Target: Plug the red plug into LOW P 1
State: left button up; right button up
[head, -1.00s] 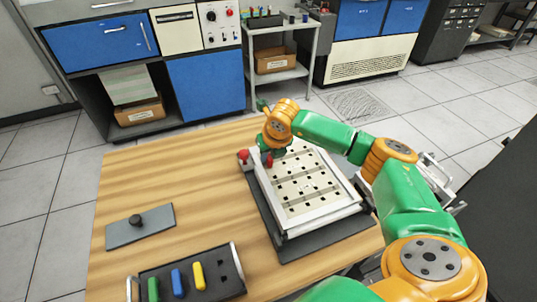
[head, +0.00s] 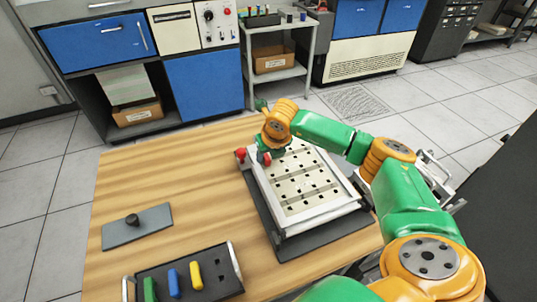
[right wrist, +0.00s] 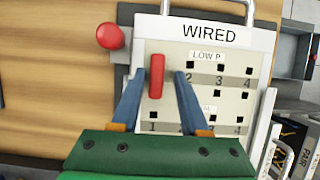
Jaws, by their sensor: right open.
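The red plug (right wrist: 156,83) stands in the LOW P row of the white WIRED board (right wrist: 225,80), at the place left of hole 2, where 1 belongs. It covers that hole, so its depth cannot be seen. My right gripper (right wrist: 160,76) is open, with one blue finger on each side of the plug; a gap shows on the right side. In the head view the right gripper (head: 265,153) is over the far left corner of the board (head: 310,213), and the plug (head: 267,159) shows small beneath it. My left gripper is not in view.
A red knob (right wrist: 110,36) stands just left of the board. A dark tray (head: 222,259) with green, blue and yellow plugs lies at the table's near edge. A grey plate (head: 155,227) with a black knob lies at left. The wooden table (head: 190,185) is clear between them.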

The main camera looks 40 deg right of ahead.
aim_at(271, 170)
jog(key=shift+a, duration=0.15)
jog(key=shift+r, duration=0.4)
jog(key=v, duration=0.3)
jog(key=b+v, duration=0.1)
jog(key=v, duration=0.2)
jog(key=shift+s+r, duration=0.2)
jog(key=shift+s, duration=0.15)
jog(key=shift+w+f, duration=0.1)
